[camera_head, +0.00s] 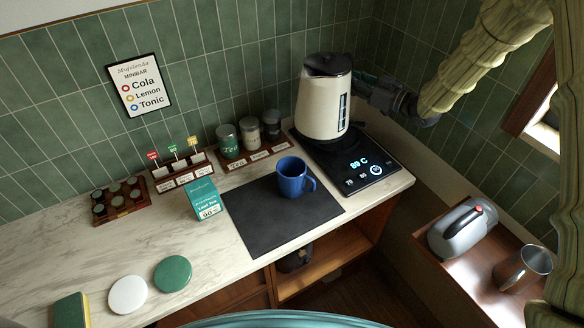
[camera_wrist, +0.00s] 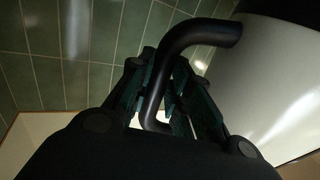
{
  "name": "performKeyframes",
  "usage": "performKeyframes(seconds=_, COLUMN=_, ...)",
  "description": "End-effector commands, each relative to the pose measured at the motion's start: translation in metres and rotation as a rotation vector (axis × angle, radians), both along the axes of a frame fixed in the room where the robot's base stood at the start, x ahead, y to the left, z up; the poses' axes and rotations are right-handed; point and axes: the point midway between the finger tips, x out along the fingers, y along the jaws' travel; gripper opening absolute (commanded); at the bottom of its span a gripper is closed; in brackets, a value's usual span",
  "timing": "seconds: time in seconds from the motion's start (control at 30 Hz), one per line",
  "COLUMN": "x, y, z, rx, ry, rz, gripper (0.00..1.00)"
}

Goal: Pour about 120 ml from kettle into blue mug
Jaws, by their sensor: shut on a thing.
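The cream kettle (camera_head: 322,98) with a black lid stands upright at the back right, on or just above its dark base (camera_head: 362,165); I cannot tell whether they touch. The base display reads 80 C. My gripper (camera_head: 378,90) comes in from the right and is shut on the kettle's black handle. In the wrist view the fingers (camera_wrist: 166,100) close around the handle (camera_wrist: 196,38), with the kettle's pale body (camera_wrist: 275,85) at right. The blue mug (camera_head: 291,180) stands upright on the dark mat (camera_head: 262,226), its handle to the right. Its inside bottom is hard to see.
Several canisters (camera_head: 228,141) stand left of the kettle. A teal tea box (camera_head: 205,199) stands at the mat's left edge. A tiled wall (camera_head: 230,70) runs close behind. A grey kettle (camera_head: 462,228) and a metal cup (camera_head: 524,268) are on a lower wooden surface at right.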

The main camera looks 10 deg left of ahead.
Motion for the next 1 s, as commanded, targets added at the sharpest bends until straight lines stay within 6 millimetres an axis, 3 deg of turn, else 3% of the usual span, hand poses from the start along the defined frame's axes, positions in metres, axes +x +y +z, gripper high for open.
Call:
performKeyframes(seconds=0.2, x=0.025, y=0.01, z=-0.013, rx=-0.006, ry=-0.006, rz=0.097, gripper=0.0)
performKeyframes(seconds=0.6, x=0.036, y=0.015, z=-0.057, rx=-0.012, ry=-0.008, rz=0.148, gripper=0.0)
performKeyframes(seconds=1.0, x=0.037, y=0.015, z=-0.064, rx=-0.012, ry=-0.009, rz=0.151, gripper=0.0)
